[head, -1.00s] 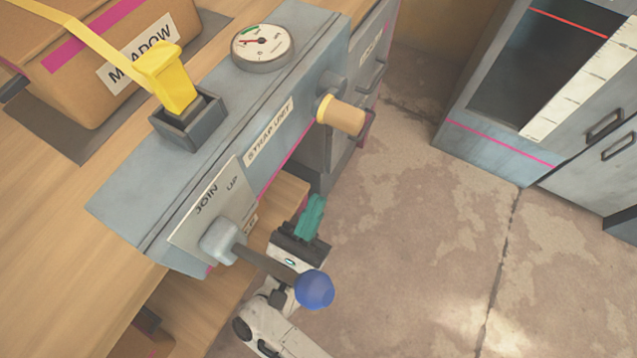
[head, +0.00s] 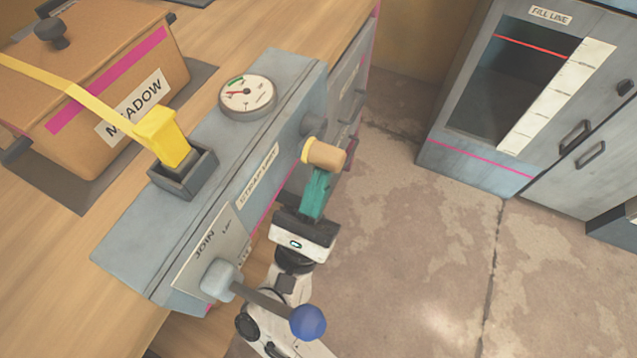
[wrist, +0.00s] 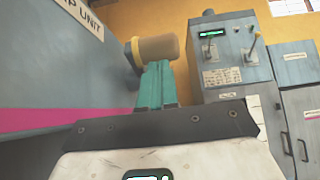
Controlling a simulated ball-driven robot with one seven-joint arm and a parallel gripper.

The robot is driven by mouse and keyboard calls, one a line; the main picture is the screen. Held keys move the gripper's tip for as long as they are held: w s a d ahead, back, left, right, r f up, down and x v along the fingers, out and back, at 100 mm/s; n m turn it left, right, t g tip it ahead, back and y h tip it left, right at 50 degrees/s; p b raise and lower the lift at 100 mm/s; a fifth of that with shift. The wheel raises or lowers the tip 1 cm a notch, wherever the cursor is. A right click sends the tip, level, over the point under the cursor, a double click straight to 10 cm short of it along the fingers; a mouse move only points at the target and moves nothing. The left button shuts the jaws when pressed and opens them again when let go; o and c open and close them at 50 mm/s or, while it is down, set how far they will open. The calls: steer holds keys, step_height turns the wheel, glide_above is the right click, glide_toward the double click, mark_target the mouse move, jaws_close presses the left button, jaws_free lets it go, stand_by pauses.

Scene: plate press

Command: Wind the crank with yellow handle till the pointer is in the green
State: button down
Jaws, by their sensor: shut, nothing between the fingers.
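The crank has a tan handle (head: 328,154) with a yellow collar and a dark hub (head: 313,123) on the front of the grey strap unit (head: 250,180). The round gauge (head: 247,94) on top has a green band at its upper left. Its small pointer seems to lie leftward, below the green. My gripper (head: 319,178) has teal fingers shut with nothing between them, tips just below the crank handle. In the wrist view the fingertips (wrist: 157,66) overlap the underside of the handle (wrist: 160,49); whether they touch, I cannot tell.
A blue-knobbed lever (head: 308,322) on the JOIN plate sticks out beside my arm. A yellow strap block (head: 163,137) sits in a socket, its strap running over the MEADOW box (head: 100,110). Grey cabinets (head: 480,150) stand right; the floor between is clear.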

step_height(320, 180, up, 2)
steer(key=shift+s+g+y+p, duration=0.15)
steer(key=shift+g+y+p, duration=0.15)
steer(key=shift+g+p, duration=0.45)
steer(key=shift+f, duration=0.15)
steer(key=w+f+b+v, duration=0.1)
steer(key=b+v, duration=0.4)
steer(key=v, duration=0.8)
steer(key=shift+b, duration=0.4)
